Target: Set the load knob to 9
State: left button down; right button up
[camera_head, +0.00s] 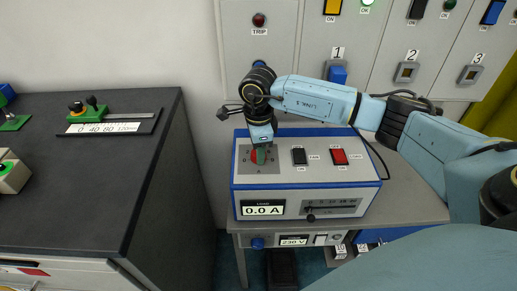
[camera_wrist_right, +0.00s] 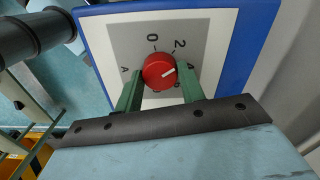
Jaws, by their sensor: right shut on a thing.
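The load knob (camera_wrist_right: 159,71) is a red round knob with a white pointer mark on a grey dial plate (camera_wrist_right: 118,38). In the wrist view, 0 and 2 are readable on the dial; the other numbers are partly hidden by the green fingers. The pointer mark points right, toward the right finger. My right gripper (camera_wrist_right: 159,80) is shut on the knob, one finger on each side. In the head view, my right gripper (camera_head: 261,155) comes down from above onto the red knob (camera_head: 254,157). The LOAD display (camera_head: 263,208) reads 0.0 A. My left gripper is not in view.
The blue-edged unit (camera_head: 240,222) also carries a black switch (camera_head: 299,157), a red switch (camera_head: 339,157) and a slider (camera_head: 311,217). A wall panel (camera_head: 235,50) stands behind. A dark-topped bench (camera_head: 60,190) is on the left.

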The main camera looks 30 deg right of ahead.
jog(key=m, duration=0.3)
jog(key=shift+m, duration=0.4)
jog(key=m, duration=0.3)
jog(key=shift+m, duration=0.3)
jog(key=m+p, duration=0.1)
jog(key=m, duration=0.5)
jog(key=shift+r, duration=0.1)
jog(key=m+p, duration=0.2)
jog(key=m, duration=0.4)
jog(key=shift+m, duration=0.4)
jog(key=m+p, duration=0.3)
jog(key=m, duration=0.3)
jog(key=shift+m, duration=0.3)
jog(key=o, duration=1)
